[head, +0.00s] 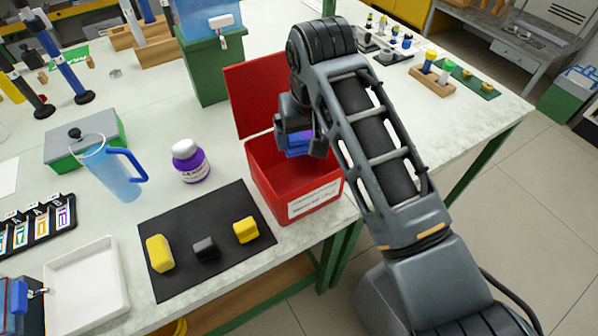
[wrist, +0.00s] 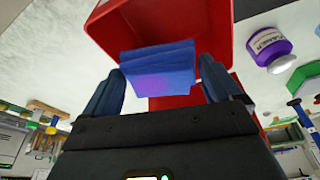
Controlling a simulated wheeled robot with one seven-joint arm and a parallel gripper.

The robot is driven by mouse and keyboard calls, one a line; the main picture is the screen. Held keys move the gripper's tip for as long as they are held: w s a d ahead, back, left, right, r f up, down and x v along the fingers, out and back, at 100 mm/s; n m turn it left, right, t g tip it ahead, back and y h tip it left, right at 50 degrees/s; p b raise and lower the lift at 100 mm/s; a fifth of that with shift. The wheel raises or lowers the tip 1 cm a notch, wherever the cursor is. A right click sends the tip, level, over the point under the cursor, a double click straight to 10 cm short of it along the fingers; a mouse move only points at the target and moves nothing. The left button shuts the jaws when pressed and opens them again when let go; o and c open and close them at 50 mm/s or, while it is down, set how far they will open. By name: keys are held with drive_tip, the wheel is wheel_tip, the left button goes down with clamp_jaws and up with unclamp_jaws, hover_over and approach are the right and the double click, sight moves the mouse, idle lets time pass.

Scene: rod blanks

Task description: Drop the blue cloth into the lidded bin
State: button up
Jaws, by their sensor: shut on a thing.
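The blue cloth (wrist: 158,68) is a folded pad held between the fingers of my gripper (wrist: 160,85) in the wrist view. In the head view the cloth (head: 299,144) shows under my gripper (head: 300,135), at the mouth of the red lidded bin (head: 265,180). The bin's red lid (head: 250,95) stands open, tilted up at the back. The bin (wrist: 220,22) also fills the upper middle of the wrist view. My gripper is shut on the cloth, over the bin's opening. My arm hides part of the bin's right side.
A black mat (head: 180,280) with yellow and black blocks lies in front left of the bin. A purple bottle (head: 190,162) and a blue jug (head: 115,170) stand left of it. A green dispenser stand (head: 205,75) is behind the lid. The tabletop right of the bin is largely clear.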

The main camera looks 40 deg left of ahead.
sight(305, 148)
drive_tip(key=shift+f+b, duration=1.3)
drive_tip(key=shift+f, duration=0.6)
drive_tip(key=o, duration=0.7)
drive_tip(key=shift+r, duration=0.2)
drive_tip(key=v, duration=0.7)
drive_tip(key=shift+s+d+r+b, duration=0.1)
drive_tip(key=shift+r+b, duration=0.15)
drive_tip(key=shift+b, duration=0.1)
